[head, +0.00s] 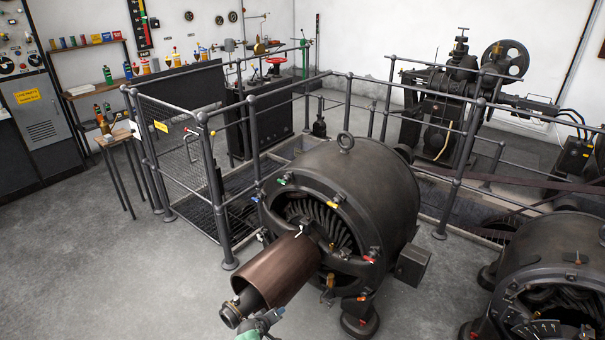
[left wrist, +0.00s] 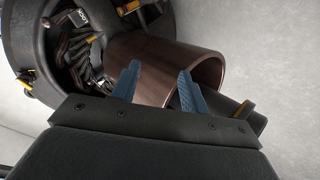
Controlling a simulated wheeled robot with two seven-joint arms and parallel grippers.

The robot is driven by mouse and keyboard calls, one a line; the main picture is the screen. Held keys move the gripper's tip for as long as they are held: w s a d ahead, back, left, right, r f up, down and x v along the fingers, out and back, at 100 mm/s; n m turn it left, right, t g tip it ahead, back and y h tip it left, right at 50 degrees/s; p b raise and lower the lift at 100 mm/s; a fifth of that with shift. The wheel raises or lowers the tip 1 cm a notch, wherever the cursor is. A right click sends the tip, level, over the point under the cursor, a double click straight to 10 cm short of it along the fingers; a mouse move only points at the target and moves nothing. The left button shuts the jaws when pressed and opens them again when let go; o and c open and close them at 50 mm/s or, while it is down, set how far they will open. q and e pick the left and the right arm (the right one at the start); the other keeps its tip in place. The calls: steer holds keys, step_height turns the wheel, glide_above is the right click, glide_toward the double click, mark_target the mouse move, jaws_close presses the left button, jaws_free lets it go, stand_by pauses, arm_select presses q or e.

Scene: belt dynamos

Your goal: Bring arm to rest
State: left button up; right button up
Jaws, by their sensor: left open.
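My left gripper (left wrist: 158,82) is open in the left wrist view, its two blue fingers apart. The fingers point toward the brown copper cylinder (left wrist: 150,66) of a dynamo and overlap it in the picture. In the head view the cylinder (head: 278,270) sticks out of the front of the large dark dynamo (head: 370,190). A small grey-green part (head: 262,325) shows at the bottom edge below it; I cannot tell whether it is my gripper. My right gripper is in neither view.
Railings (head: 213,185) and a mesh gate stand behind the dynamo. A second dynamo (head: 560,260) is at the lower right. A small table (head: 118,140) with bottles stands at the left. The grey floor (head: 120,270) at the lower left is clear.

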arm_select(q)
steer(key=s+a+f+m+g+y+b, duration=0.1)
steer(key=s+f, duration=0.7)
steer(key=s, duration=0.9)
steer(key=s+a+f+m+g+y+b, duration=0.1)
steer(key=s+a+f+m+g, duration=0.3)
steer(key=s, duration=1.3)
steer(key=s+a+f+m+g+y+b, duration=0.2)
steer(key=s+a+f, duration=0.2)
steer(key=s+f, duration=0.7)
steer(key=s, duration=0.6)
steer(key=shift+s+f+m+g+b, duration=0.15)
steer(key=shift+f+m+g+b, duration=0.15)
steer(key=shift+m+g+b, duration=0.1)
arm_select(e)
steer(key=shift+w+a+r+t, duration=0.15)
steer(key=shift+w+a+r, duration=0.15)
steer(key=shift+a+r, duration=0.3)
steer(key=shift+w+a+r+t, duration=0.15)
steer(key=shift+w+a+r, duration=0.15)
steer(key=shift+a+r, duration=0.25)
